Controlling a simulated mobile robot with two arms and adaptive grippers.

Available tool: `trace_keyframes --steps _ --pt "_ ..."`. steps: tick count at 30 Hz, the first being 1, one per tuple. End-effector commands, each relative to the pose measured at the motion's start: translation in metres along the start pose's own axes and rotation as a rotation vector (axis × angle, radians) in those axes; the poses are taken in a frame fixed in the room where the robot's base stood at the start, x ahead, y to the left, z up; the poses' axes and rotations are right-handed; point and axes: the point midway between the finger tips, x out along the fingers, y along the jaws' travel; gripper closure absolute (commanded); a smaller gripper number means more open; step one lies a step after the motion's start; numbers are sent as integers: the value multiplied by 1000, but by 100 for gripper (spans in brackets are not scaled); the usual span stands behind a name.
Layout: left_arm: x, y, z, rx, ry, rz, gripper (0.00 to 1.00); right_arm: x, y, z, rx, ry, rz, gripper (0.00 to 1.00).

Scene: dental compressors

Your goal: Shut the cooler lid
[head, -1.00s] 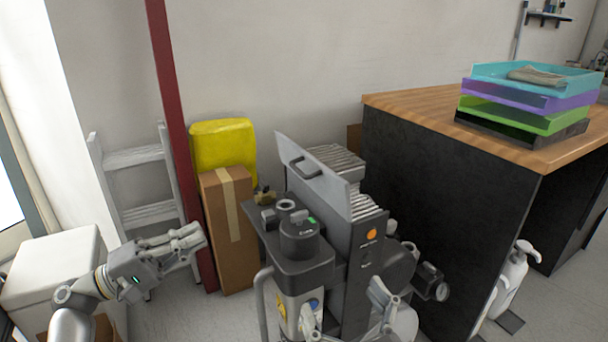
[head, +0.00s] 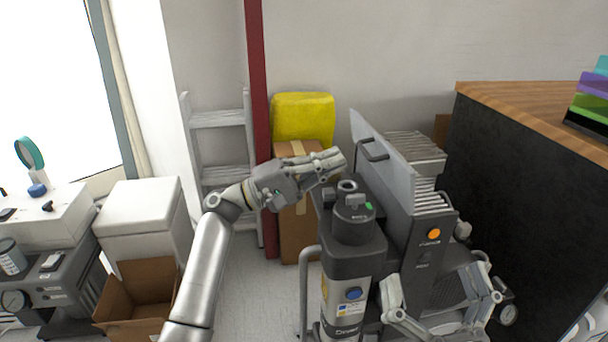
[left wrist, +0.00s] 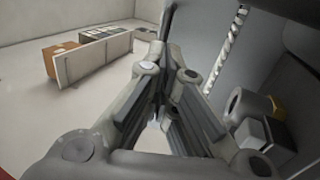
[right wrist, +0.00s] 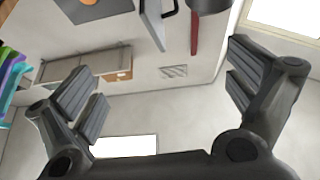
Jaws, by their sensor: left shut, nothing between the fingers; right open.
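The cooler lid (head: 383,160) is a flat grey panel with a dark handle (head: 373,149). It stands open, steeply tilted, on the dark cooler housing (head: 420,240) with an orange button, in front of a finned block (head: 428,190). My left gripper (head: 340,160) is shut and empty, just left of the lid near the handle; whether it touches is unclear. My right gripper (head: 440,288) is low in front of the housing, open and empty. In the right wrist view the lid (right wrist: 155,22) shows at the top, beyond the open fingers.
A compressor cylinder (head: 352,225) with fittings on top stands left of the housing, below my left gripper. A wooden-topped black desk (head: 530,200) is close on the right. A ladder (head: 220,120), red post (head: 257,100) and boxes stand behind.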

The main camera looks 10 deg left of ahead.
Motion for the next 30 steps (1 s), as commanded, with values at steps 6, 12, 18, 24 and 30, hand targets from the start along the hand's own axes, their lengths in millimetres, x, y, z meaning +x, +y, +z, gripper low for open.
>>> trace_keyframes --steps 6,12,18,24,30 --pt "26 -1 0 0 -1 1 100 -1 -2 -16 4 92 -4 0" --pt "32 0 0 0 0 -1 100 -1 -2 -21 5 116 -5 0" --pt "32 0 0 0 0 -1 100 -1 -2 -21 5 115 -5 0" --pt "32 0 0 0 0 -4 100 0 -2 -19 4 103 -4 0" --pt "34 2 0 0 -1 -21 100 1 1 1 -1 -17 2 0"
